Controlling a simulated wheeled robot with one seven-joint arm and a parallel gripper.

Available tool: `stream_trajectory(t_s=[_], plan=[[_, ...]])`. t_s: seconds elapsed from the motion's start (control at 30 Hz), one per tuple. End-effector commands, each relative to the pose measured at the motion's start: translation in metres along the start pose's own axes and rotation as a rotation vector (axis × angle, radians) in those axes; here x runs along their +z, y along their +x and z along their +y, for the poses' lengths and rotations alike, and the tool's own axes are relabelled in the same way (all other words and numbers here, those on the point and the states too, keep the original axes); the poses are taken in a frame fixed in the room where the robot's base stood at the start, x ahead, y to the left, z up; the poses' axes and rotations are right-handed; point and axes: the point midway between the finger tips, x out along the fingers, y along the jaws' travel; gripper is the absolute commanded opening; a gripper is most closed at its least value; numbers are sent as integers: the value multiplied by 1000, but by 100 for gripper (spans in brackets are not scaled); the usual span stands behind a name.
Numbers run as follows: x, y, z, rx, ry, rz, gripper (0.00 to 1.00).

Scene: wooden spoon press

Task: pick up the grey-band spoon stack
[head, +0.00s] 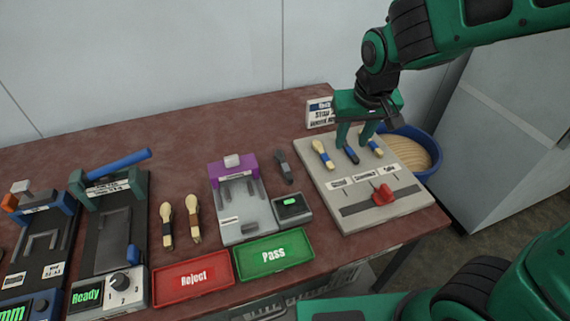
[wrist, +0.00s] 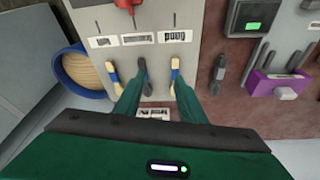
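Away to the left on the table lie two wooden spoon stacks, one (head: 167,226) beside another (head: 193,219) with a darker band. I cannot tell for sure which band is grey. Contact with the fingers is unclear.
A red knob (head: 383,194) stands on the board's front. A blue-rimmed basket (head: 432,165) is at the right.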

Motion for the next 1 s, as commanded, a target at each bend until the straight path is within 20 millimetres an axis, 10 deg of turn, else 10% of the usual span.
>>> stream_trajectory(t_s=[0.1, 0.33, 1.0], plan=[[-13, 11, -62, -38, -97, 42, 37], [-19, 20, -132, -89, -191, 93, 37], [-24, 79, -149, -98, -203, 102, 37]])
